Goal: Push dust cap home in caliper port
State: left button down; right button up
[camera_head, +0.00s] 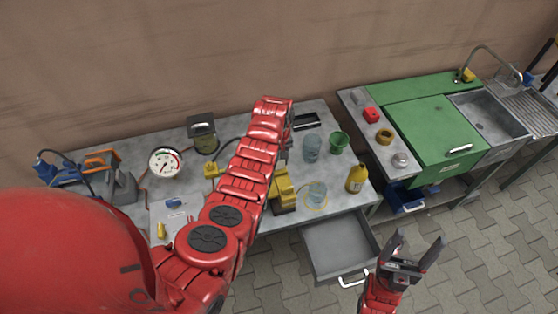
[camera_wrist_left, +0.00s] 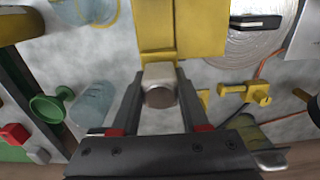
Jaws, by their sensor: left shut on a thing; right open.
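The yellow caliper (camera_head: 283,189) stands on the grey workbench, and it fills the top middle of the left wrist view (camera_wrist_left: 180,32). A silver-grey rounded piece (camera_wrist_left: 160,86), which looks like the dust cap, sits against the caliper's near end. My left gripper (camera_wrist_left: 157,92) is shut on this piece, one finger along each side. Whether the piece is fully seated cannot be told. In the head view the left arm hides most of that gripper and the cap. My right gripper (camera_head: 408,262) is open and empty, in front of the bench, right of the open drawer.
A yellow bottle (camera_head: 356,179), a green cup (camera_head: 339,142) and clear beakers (camera_head: 312,148) stand right of the caliper. A pressure gauge (camera_head: 166,162) and a dark canister (camera_head: 204,137) are left. The drawer (camera_head: 339,246) is pulled out. A green sink unit (camera_head: 430,133) stands right.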

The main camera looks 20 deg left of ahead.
pick_arm(q)
jog(key=shift+f+b, duration=0.45)
jog(key=shift+f, duration=0.15)
dwell(0.3)
jog(key=shift+c, duration=1.6)
grip_release()
jog(key=shift+r+b, duration=0.3)
jog(key=shift+r, duration=0.15)
notch_tip(320, 180, up, 4)
jog(key=shift+w+r+b, duration=0.1)
jog(key=shift+b, duration=0.95)
notch_tip(320, 180, up, 7)
jog(key=p, duration=0.4)
jog(key=shift+d+r, duration=0.1)
jog(key=shift+r, duration=0.1)
notch_tip(320, 180, up, 5)
jog(key=shift+f+p, duration=0.1)
jog(key=shift+p, duration=0.45)
